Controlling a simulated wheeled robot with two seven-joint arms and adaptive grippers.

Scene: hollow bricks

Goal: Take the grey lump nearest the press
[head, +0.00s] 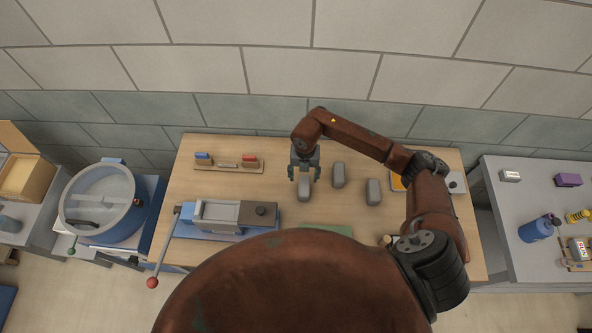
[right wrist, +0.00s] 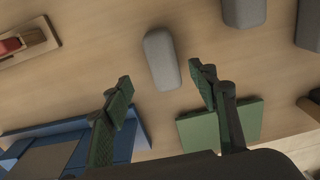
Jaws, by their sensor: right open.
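Three grey lumps stand on the wooden table in the head view. The lump nearest the press (head: 304,190) is the leftmost; the middle lump (head: 338,175) and the right lump (head: 374,191) are farther off. The blue and grey press (head: 222,217) with its red-knobbed lever is to the left and nearer me. My right gripper (head: 304,170) is open above the leftmost lump. In the right wrist view that lump (right wrist: 161,60) lies beyond and between the open green-padded fingertips (right wrist: 160,75), with nothing held. My left gripper is not in view.
A wooden rack (head: 228,163) with blue and red pieces is at the back left of the table. A green mat (right wrist: 222,124) lies right of the press. A blue drum (head: 100,203) stands left; a grey side table (head: 536,195) stands right.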

